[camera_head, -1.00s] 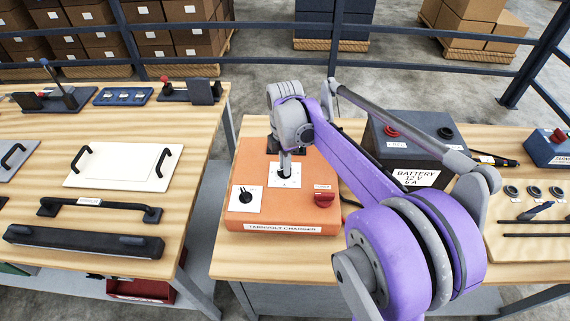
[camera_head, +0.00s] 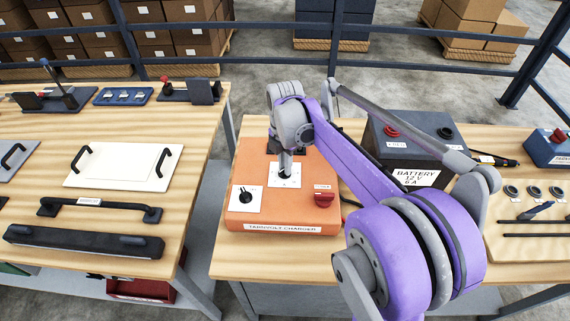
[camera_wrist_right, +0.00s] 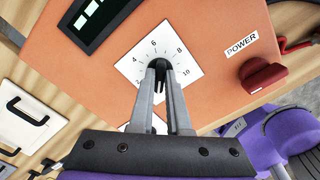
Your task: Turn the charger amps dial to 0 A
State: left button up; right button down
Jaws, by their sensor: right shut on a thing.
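My right gripper (camera_wrist_right: 159,88) comes down from above and is shut on this knob. The fingers hide most of the knob, so I cannot tell where it points. In the head view the right gripper (camera_head: 285,166) stands over the same plate (camera_head: 292,181). My left gripper is not in view.
The charger also carries a second black dial (camera_head: 247,194), a red POWER switch (camera_head: 324,199) and a dark display (camera_wrist_right: 94,20). A battery (camera_head: 424,153) stands behind my right arm. The left table holds a pale lid (camera_head: 122,164) and other handled parts.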

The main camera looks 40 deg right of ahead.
jog(key=c, duration=0.9)
grip_release()
jog(key=shift+r, duration=0.1)
notch_tip(320, 180, up, 11)
jog(key=shift+f+p, duration=0.2)
jog(key=shift+p, duration=0.15)
